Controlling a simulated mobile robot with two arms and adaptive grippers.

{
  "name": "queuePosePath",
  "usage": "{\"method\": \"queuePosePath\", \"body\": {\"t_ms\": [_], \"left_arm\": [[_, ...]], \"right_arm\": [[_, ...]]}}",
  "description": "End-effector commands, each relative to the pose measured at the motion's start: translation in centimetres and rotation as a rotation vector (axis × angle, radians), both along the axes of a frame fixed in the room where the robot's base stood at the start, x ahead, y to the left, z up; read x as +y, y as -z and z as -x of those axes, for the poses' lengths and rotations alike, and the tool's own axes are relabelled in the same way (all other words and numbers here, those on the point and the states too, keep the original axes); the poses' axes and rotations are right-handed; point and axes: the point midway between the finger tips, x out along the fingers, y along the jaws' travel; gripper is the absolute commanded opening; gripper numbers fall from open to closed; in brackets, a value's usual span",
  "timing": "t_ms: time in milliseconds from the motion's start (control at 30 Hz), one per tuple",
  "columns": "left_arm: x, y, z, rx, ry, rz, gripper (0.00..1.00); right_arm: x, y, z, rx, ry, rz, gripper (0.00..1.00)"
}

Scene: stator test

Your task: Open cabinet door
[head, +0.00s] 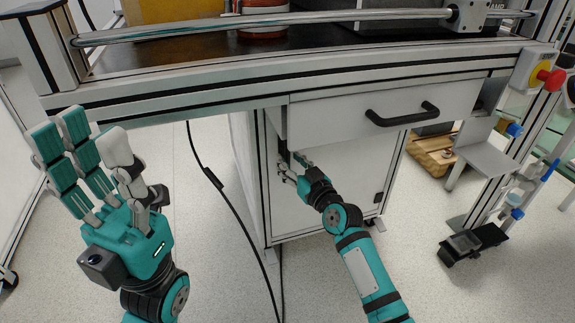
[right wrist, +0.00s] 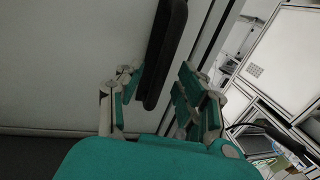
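The white cabinet door (head: 352,170) is under the workbench and looks closed. My right gripper (head: 292,167) is at the left part of its front. In the right wrist view, a black upright bar handle (right wrist: 163,50) stands on the pale door panel (right wrist: 70,60). Its lower end lies between the spread fingers of my right gripper (right wrist: 160,100). The fingers are apart; I cannot tell if any touches the handle. In the head view the gripper and hand hide this handle. My left gripper (head: 82,145) is raised with fingers spread, empty, left of the cabinet.
A drawer (head: 390,100) with a black handle (head: 402,115) sits above the door. The workbench edge (head: 190,100) overhangs the arms. A black cable (head: 232,205) hangs left of the cabinet. A foot pedal (head: 472,242) and a red button (head: 550,78) are at right. Floor before the door is clear.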

Motion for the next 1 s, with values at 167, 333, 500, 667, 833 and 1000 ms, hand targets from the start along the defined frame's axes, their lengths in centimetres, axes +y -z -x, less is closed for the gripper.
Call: {"method": "queuePosePath", "body": {"t_ms": [167, 333, 500, 667, 833, 1000], "left_arm": [[-0.1, -0.3, 0.2, -0.027, -0.001, -0.001, 0.40], [-0.1, -0.5, 0.2, -0.031, -0.002, -0.002, 0.40], [-0.1, -0.5, 0.2, -0.030, -0.002, -0.002, 0.40], [-0.1, -0.5, 0.2, -0.031, -0.002, -0.003, 0.40], [-0.1, -0.5, 0.2, -0.031, -0.001, -0.003, 0.40], [-0.1, -0.5, 0.2, -0.031, -0.001, -0.003, 0.40]], "right_arm": [[0.8, 0.1, -1.5, -0.001, 0.000, 0.000, 0.37], [1.0, 0.0, -1.8, 0.000, 0.000, 0.001, 0.37], [1.0, 0.0, -1.8, 0.000, 0.000, 0.001, 0.37], [1.0, 0.0, -1.8, 0.000, 0.000, 0.001, 0.16], [1.0, 0.0, -1.8, 0.000, 0.000, 0.001, 0.00], [1.0, 0.0, -1.8, 0.000, 0.000, 0.001, 0.00]]}}
